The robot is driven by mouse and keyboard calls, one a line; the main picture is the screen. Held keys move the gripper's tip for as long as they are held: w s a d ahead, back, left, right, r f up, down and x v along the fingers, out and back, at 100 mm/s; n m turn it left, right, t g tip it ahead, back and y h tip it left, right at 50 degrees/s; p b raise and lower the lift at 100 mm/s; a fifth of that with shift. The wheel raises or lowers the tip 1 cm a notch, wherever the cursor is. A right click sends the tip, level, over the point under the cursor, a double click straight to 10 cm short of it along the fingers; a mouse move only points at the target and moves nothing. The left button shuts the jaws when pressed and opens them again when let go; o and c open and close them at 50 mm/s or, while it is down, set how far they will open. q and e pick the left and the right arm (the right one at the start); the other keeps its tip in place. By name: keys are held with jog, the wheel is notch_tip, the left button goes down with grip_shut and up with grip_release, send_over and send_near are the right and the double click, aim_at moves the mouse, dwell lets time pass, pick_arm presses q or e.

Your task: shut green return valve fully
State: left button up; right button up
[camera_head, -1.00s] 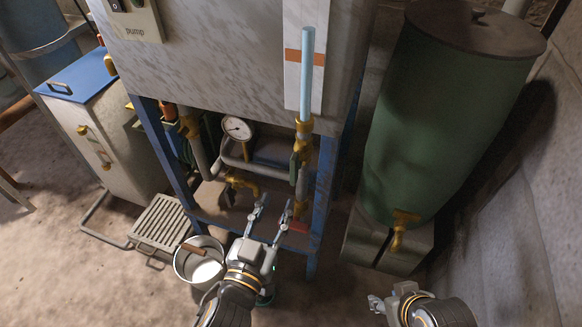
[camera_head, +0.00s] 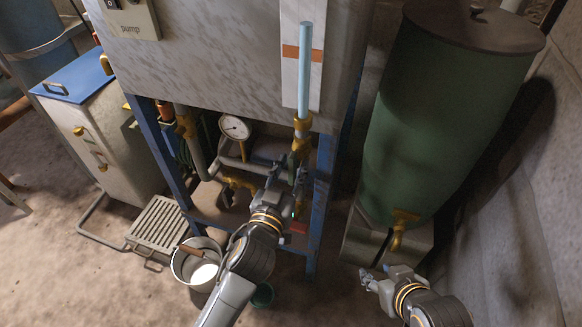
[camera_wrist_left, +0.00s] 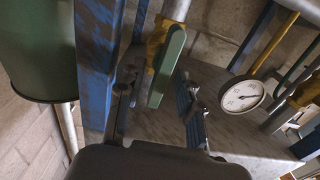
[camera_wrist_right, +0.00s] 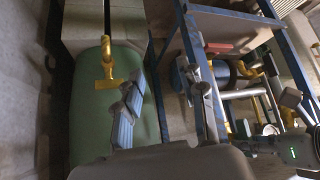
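The green return valve handle (camera_wrist_left: 167,66) shows in the left wrist view as a flat lever in front of a yellow brass body, lying roughly along its pipe. In the head view the green handle (camera_head: 292,167) is partly hidden by my left gripper (camera_head: 287,175). My left gripper (camera_wrist_left: 154,90) is open, with one finger on each side of the lever; I cannot tell whether they touch it. My right gripper (camera_head: 371,281) is low at the right, away from the valve. In the right wrist view its fingers (camera_wrist_right: 158,88) are apart and empty.
A blue frame (camera_head: 322,190) surrounds the pipes. A pressure gauge (camera_head: 235,128) sits left of the valve, and a red handle (camera_head: 299,228) below it. A green barrel (camera_head: 425,120) with brass tap (camera_head: 400,228) stands right. A metal pot (camera_head: 186,266) is on the floor.

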pick_arm(q)
grip_shut()
